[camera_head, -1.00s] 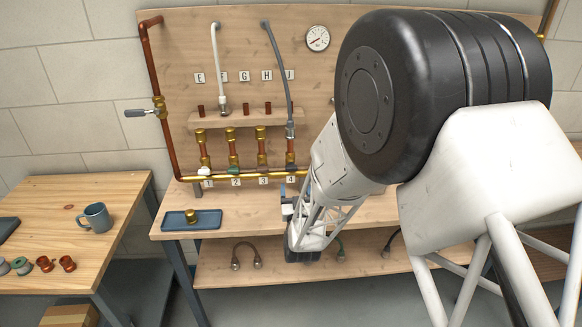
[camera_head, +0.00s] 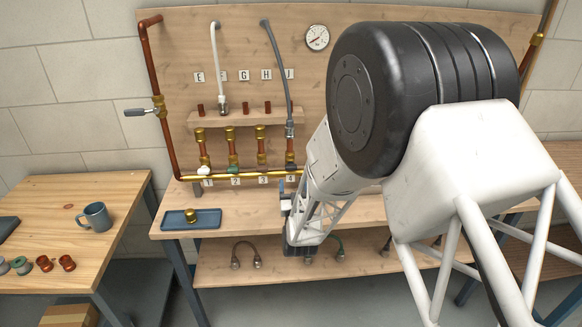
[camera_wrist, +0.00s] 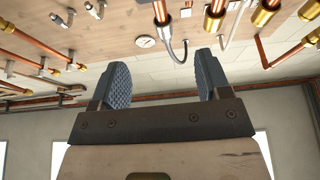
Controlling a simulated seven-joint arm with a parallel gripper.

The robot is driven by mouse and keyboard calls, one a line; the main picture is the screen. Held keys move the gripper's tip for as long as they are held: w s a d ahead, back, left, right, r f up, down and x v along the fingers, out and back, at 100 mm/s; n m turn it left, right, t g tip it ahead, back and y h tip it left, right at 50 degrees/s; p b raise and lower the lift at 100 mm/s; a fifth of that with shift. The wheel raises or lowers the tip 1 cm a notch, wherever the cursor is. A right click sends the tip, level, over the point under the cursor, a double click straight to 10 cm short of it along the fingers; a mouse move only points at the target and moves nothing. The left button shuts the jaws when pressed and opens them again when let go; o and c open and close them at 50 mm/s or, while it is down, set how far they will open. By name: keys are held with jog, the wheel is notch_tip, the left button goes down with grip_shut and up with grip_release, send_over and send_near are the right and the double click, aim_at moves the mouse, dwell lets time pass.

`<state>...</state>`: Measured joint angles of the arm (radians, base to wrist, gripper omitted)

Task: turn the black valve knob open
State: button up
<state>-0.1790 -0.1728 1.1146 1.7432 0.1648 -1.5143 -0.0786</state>
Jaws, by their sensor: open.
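A row of brass valves stands along the brass pipe (camera_head: 245,177) on the wooden board, above labels 1 to 4. A white knob (camera_head: 203,170) shows at 1 and a green knob (camera_head: 234,169) at 2.
A lever valve (camera_head: 136,113) sits on the copper pipe at left. A blue tray (camera_head: 208,219) with a brass fitting lies on the bench. A mug (camera_head: 97,217) and several fittings are on the left table. A grey hose (camera_head: 274,65) hangs near my arm. Fittings lie on the lower shelf.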

aim_at(291, 169)
jog(key=w, duration=0.9)
jog(key=shift+w, duration=0.2)
jog(key=shift+w+r, duration=0.2)
jog(key=shift+w, duration=0.4)
jog(key=shift+c, duration=0.4)
jog(key=c, duration=0.8)
jog(key=shift+c, duration=0.2)
